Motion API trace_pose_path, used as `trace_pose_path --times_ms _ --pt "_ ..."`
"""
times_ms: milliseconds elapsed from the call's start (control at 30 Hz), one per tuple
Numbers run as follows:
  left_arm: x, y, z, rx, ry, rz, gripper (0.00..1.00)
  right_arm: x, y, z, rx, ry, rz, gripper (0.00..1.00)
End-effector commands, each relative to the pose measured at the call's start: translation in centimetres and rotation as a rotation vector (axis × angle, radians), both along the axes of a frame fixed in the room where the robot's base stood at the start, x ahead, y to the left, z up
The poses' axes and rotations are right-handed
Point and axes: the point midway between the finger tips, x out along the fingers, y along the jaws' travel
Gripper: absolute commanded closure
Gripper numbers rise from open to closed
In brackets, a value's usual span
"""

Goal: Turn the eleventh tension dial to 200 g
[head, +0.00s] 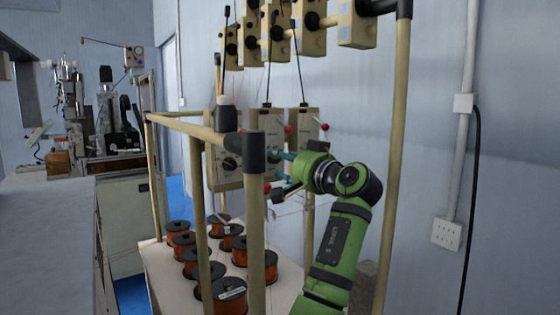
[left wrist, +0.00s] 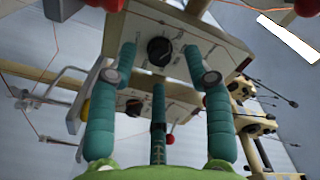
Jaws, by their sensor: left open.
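Cream tension boxes with black dials hang on the winder's frame; the middle one of the lower row (head: 268,125) is just behind my left gripper (head: 278,172). In the left wrist view, a black round dial (left wrist: 159,51) sits on a pale box face (left wrist: 215,50). My left gripper, teal-fingered, is open (left wrist: 160,62), its fingertips on either side of that dial and apart from it. I cannot tell whether they reach the dial's depth. Scale marks are too small to read, and I cannot tell which dial is the eleventh. My right gripper is not in view.
A second box with a dial (left wrist: 134,108) is close by. Cream frame posts (head: 255,240) stand left of my arm, another post (head: 396,150) to its right. Orange wire spools (head: 240,250) stand on the board below. Thin wires and rods surround the boxes.

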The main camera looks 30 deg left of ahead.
Motion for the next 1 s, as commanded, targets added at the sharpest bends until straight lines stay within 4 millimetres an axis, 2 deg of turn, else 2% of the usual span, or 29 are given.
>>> trace_pose_path --times_ms 200,433,600,1000 --pt "-1.8 -4.6 0.0 0.000 -0.002 -0.005 0.49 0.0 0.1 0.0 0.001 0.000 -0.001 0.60" --pt "-3.3 -8.0 0.1 0.001 -0.003 -0.002 0.49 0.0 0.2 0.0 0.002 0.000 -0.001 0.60" --pt "-3.7 -8.9 0.1 0.000 -0.002 -0.001 0.49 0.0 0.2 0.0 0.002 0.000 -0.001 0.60" --pt "-3.8 -8.9 0.1 0.001 -0.002 0.000 0.49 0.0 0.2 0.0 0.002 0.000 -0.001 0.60"
